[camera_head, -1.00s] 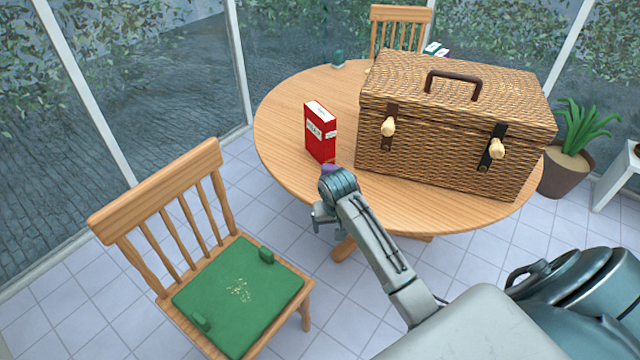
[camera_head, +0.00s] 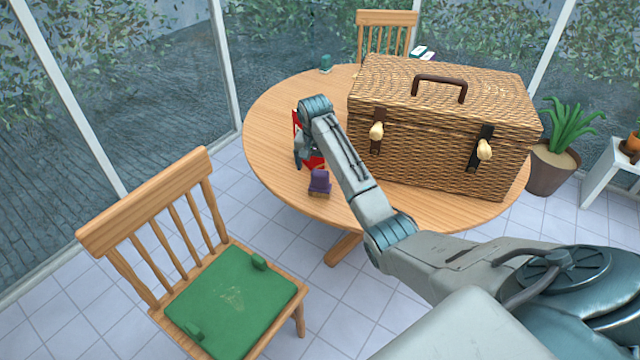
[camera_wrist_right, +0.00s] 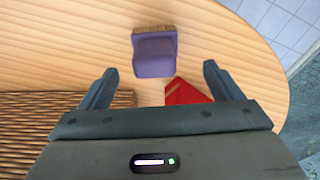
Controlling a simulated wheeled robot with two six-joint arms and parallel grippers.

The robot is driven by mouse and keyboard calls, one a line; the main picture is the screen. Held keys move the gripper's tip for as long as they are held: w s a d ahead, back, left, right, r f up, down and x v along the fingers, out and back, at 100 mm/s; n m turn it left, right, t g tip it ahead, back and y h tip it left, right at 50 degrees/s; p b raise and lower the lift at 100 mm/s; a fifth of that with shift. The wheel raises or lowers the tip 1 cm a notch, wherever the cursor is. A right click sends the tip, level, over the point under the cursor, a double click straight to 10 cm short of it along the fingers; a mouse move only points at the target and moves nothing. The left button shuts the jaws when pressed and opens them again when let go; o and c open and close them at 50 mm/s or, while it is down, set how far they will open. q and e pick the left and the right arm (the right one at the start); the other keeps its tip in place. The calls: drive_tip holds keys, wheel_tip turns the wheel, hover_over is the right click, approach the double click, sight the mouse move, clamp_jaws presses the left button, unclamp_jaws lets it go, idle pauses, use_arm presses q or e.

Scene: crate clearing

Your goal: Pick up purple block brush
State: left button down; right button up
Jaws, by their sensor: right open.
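The purple block brush (camera_head: 320,182) stands near the front left edge of the round table, with a brown bristle strip along its lower side. In the right wrist view the brush (camera_wrist_right: 155,54) lies beyond the fingertips, roughly between their lines. My right gripper (camera_head: 303,160) is above the table beside the brush and in front of the red box. In the wrist view its two fingers (camera_wrist_right: 160,80) are spread wide with nothing held between them. My left gripper is not in the head view.
A red box (camera_head: 297,125) is mostly hidden behind my right gripper; its corner (camera_wrist_right: 187,92) shows in the wrist view. A large wicker basket (camera_head: 440,125) fills the right of the table (camera_head: 275,120). A chair with a green cushion (camera_head: 235,305) stands front left.

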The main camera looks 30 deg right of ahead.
sight(320, 181)
wheel_tip(320, 181, down, 2)
drive_tip(key=shift+w+d+f, duration=0.1)
drive_tip(key=shift+d, duration=0.05)
drive_tip(key=shift+d+f+p, duration=0.15)
drive_tip(key=shift+f+p, duration=0.1)
drive_tip(key=shift+f, duration=0.65)
drive_tip(key=shift+d+f+p, duration=0.2)
drive_tip(key=shift+f, duration=0.7)
drive_tip(key=shift+d+f+p, duration=0.15)
drive_tip(key=shift+f+p, duration=0.1)
drive_tip(key=shift+f, duration=0.65)
drive_tip(key=shift+c, duration=0.5)
drive_tip(key=c, duration=1.1)
